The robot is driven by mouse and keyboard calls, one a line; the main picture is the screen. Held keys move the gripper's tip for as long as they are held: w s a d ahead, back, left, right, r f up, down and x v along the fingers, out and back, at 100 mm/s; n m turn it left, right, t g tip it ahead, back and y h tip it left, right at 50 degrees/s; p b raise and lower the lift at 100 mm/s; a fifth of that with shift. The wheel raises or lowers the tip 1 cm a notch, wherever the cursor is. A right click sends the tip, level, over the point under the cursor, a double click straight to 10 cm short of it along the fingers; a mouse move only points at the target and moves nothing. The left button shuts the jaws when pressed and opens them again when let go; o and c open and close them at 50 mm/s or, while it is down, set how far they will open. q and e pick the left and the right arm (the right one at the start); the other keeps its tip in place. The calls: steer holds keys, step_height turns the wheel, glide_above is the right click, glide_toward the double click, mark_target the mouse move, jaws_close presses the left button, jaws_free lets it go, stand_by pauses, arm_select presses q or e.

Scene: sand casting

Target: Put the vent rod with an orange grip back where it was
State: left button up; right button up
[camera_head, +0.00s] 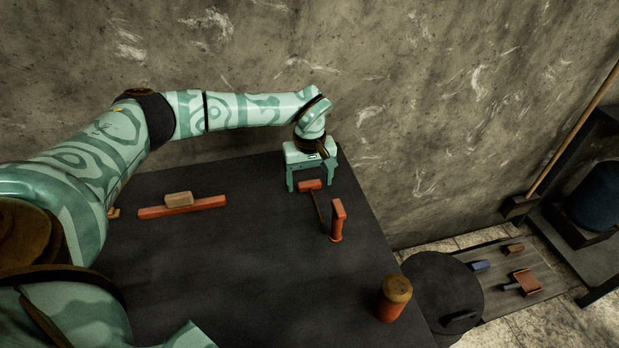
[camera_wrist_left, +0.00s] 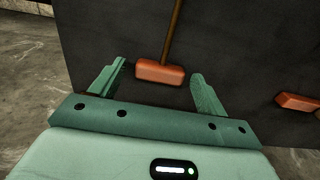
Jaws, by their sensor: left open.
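The vent rod with an orange grip (camera_head: 309,185) lies on the dark table near its far right corner. Its thin shaft runs from the grip toward the front. In the left wrist view the orange grip (camera_wrist_left: 160,73) lies crosswise, with the shaft leading up out of the picture. My left gripper (camera_head: 311,188) points down over the grip. Its open fingers (camera_wrist_left: 155,88) are on either side of the grip, with a gap at each end. I cannot tell how high the fingertips are above the table. My right gripper is not in view.
An upright orange-handled piece (camera_head: 337,221) stands close by at the right. A red bar (camera_head: 160,211) with a tan block (camera_head: 179,199) lies at left. An orange cylinder with a brown top (camera_head: 394,298) stands near the right edge. The table middle is clear; a wall rises behind.

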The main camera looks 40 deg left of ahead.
arm_select(q)
step_height(320, 180, up, 12)
steer(key=p, duration=0.4)
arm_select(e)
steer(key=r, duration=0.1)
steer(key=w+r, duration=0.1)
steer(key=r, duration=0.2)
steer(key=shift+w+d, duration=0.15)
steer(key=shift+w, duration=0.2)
